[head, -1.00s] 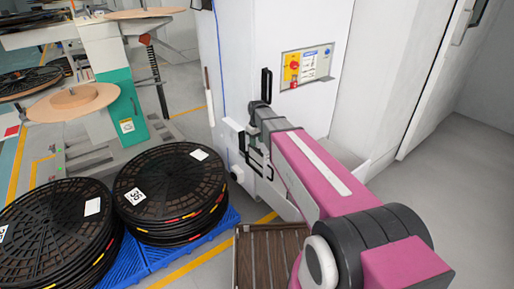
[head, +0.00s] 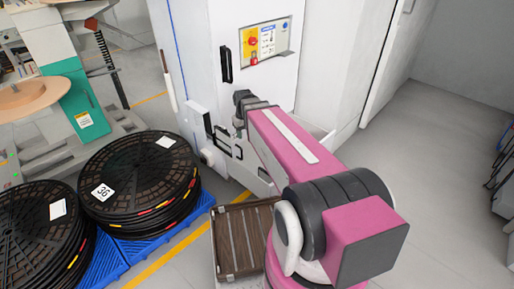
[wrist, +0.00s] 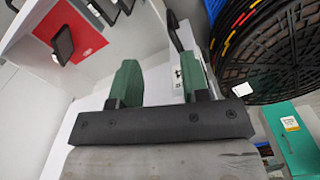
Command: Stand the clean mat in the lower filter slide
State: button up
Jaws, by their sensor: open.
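My gripper (wrist: 158,76) shows in the wrist view with its two green fingers spread and nothing between them. In the head view my arm reaches to the front of a white cabinet (head: 200,60), and the fingers cannot be made out there. In the wrist view a red panel (wrist: 78,30) on a white front lies beyond the fingers at the upper left, with black handles (wrist: 62,45) near it. In the head view black handles also show on the cabinet (head: 226,65). I cannot make out the clean mat or tell which part is the lower filter slide.
A brown slatted tray (head: 240,238) sits low beside my arm. Stacked black reels (head: 140,180) stand on a blue pallet (head: 180,225) at the left. A control panel (head: 266,41) is on the cabinet. Grey floor (head: 430,190) is free at the right.

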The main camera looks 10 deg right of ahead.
jog(key=s+d+f+m, duration=0.1)
jog(key=s+d, duration=0.1)
jog(key=s, duration=0.3)
jog(key=s+d+f+m, duration=0.2)
jog(key=s+d, duration=0.1)
jog(key=s, duration=0.2)
jog(key=shift+d+f, duration=0.15)
jog(key=shift+f, duration=0.1)
jog(key=shift+s, duration=0.1)
